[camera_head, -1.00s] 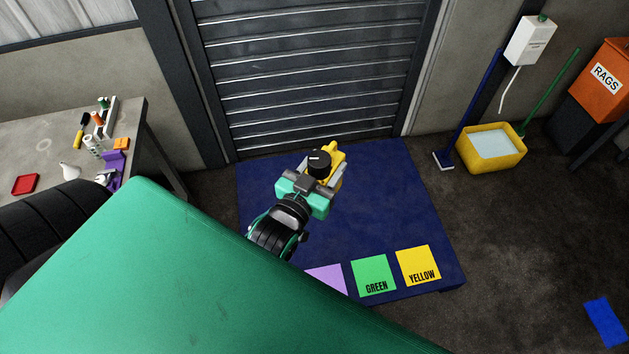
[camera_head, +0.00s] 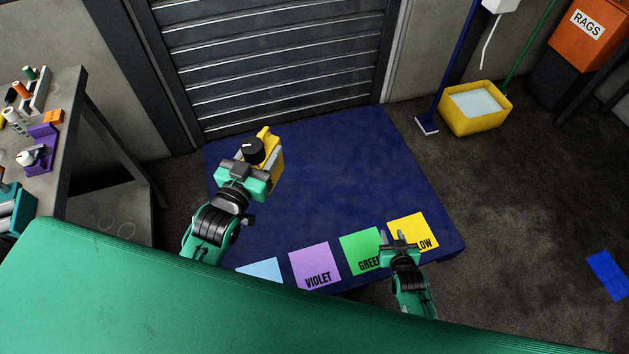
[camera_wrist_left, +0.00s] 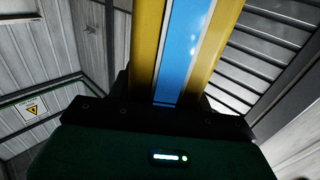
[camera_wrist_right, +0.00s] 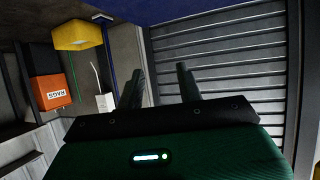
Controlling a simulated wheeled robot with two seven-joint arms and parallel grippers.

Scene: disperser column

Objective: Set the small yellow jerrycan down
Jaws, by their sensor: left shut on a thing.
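The small yellow jerrycan (camera_head: 277,164) has a black round cap and is over the far left part of the dark blue platform (camera_head: 340,190). My left gripper (camera_head: 258,168) is shut on it. I cannot tell whether its base touches the platform. In the left wrist view the jerrycan (camera_wrist_left: 147,45) fills the space between the jaws and shows a blue band between yellow sides. My right gripper (camera_head: 398,237) is open and empty above the green card (camera_head: 358,249) and the yellow card (camera_head: 408,225); its fingers stand apart in the right wrist view (camera_wrist_right: 160,90).
A violet card (camera_head: 314,262) and a light blue card (camera_head: 262,270) lie along the near edge. The platform's middle is clear. A grey shutter (camera_head: 270,60) stands behind. A yellow tub (camera_head: 475,120) is at right, a workbench (camera_head: 65,110) at left.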

